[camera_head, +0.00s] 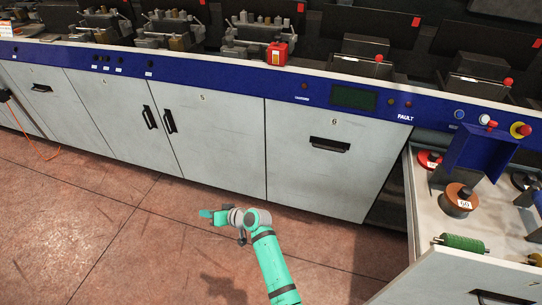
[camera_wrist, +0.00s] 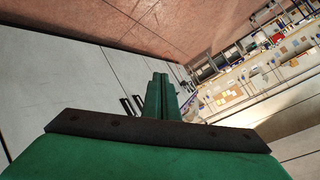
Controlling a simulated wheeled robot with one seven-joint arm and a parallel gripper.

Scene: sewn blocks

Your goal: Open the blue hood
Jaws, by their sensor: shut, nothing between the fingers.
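My gripper (camera_head: 207,213) is out over the floor in front of the white cabinets, low and well to the left of the blue hood, touching nothing. In the wrist view my gripper (camera_wrist: 161,82) has its two green fingers together with nothing between them. The hood does not show clearly in the wrist view.
A long machine with a blue control panel (camera_head: 350,97) and white cabinet doors (camera_head: 210,125) runs across the back. The red floor (camera_head: 120,230) is clear.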

